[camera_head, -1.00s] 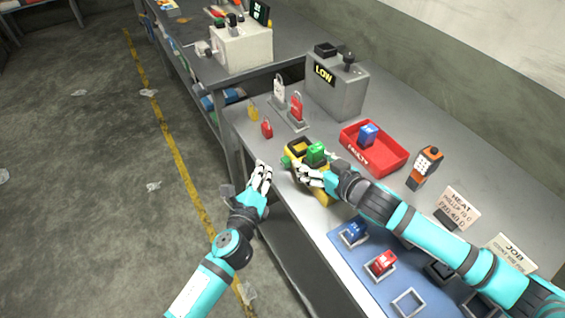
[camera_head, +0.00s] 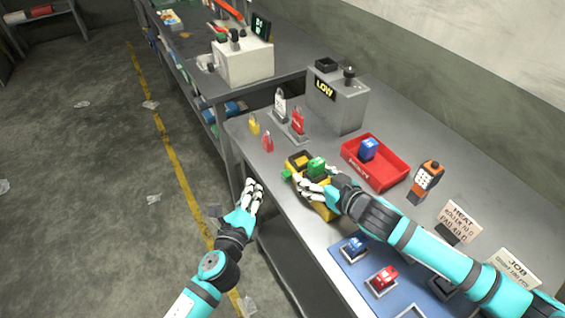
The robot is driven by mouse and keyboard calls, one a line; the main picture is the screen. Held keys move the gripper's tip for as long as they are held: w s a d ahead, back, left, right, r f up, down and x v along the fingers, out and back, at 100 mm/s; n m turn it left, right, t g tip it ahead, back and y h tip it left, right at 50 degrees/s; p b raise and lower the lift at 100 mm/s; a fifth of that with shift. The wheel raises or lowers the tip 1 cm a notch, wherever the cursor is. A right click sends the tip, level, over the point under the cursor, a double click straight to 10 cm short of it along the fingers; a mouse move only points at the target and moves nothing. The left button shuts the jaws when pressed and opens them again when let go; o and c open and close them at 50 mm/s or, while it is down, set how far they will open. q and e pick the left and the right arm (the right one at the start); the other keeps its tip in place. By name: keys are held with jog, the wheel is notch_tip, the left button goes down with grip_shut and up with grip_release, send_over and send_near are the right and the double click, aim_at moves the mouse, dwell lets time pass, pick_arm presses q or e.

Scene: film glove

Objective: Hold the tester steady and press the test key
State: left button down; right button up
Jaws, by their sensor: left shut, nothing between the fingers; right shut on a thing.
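The yellow tester (camera_head: 322,206) lies near the bench's front edge, with dark recesses on top. A green block (camera_head: 316,166) sits at its upper side, and a small green part (camera_head: 286,174) shows at its left end; I cannot tell for certain which part is the test key. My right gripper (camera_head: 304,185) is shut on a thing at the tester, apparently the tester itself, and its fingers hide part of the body. My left gripper (camera_head: 253,188) is shut and empty, left of the tester, beside the bench's front edge and apart from the tester.
A red tray (camera_head: 386,178) with a blue block (camera_head: 368,149) is behind the tester. Padlocks (camera_head: 298,121) and a grey LOW box (camera_head: 338,104) stand farther back. An orange handheld device (camera_head: 427,178) is at right. A blue mat (camera_head: 365,275) with blocks lies nearer.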

jog(key=o, duration=1.5)
jog(key=shift+s+f, duration=0.15)
jog(key=shift+f, duration=0.3)
jog(key=shift+o, duration=1.3)
jog(key=shift+r, duration=0.1)
